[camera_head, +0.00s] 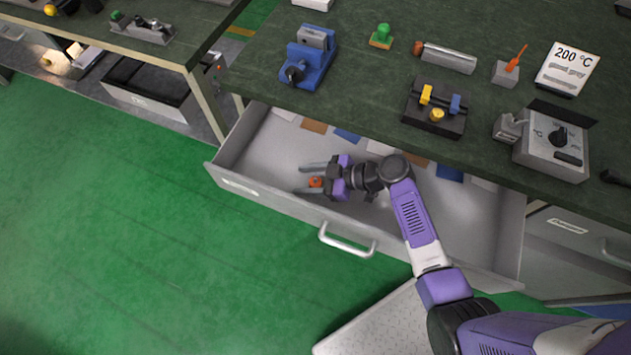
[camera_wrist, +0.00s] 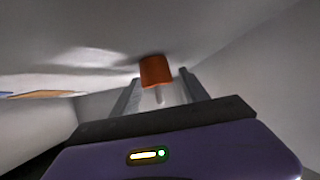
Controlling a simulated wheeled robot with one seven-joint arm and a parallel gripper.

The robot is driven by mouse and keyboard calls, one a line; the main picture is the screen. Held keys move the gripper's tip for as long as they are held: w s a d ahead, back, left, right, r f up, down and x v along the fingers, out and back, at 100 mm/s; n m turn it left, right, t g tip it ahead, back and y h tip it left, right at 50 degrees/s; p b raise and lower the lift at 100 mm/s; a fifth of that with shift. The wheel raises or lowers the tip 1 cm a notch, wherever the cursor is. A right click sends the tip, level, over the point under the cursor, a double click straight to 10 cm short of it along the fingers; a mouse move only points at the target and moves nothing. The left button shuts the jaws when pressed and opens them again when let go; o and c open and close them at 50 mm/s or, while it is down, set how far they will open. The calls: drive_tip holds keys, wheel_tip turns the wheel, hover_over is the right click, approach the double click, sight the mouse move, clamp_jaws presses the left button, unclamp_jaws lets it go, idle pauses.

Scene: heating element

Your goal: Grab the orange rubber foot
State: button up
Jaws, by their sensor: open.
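The orange rubber foot (camera_head: 316,182) is in the open drawer (camera_head: 262,150), near its front wall. In the wrist view the foot (camera_wrist: 155,70) is a short orange cylinder with a pale stem pointing towards my gripper. My gripper (camera_head: 308,179) reaches down into the drawer with its fingers pointing left. The fingers are open, one on each side of the foot. In the wrist view the foot sits between and slightly beyond the fingertips (camera_wrist: 157,82). I cannot tell whether either finger touches it.
The drawer's front wall (camera_head: 285,208) is close beside my gripper. Flat coloured pieces (camera_head: 313,126) lie along the drawer's back. The dark worktop (camera_head: 375,60) overhangs the back, holding a blue vise (camera_head: 308,62) and a dial box (camera_head: 553,146). The drawer's left part is clear.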

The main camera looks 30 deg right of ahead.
clamp_jaws()
drive_tip(key=shift+r, duration=0.1)
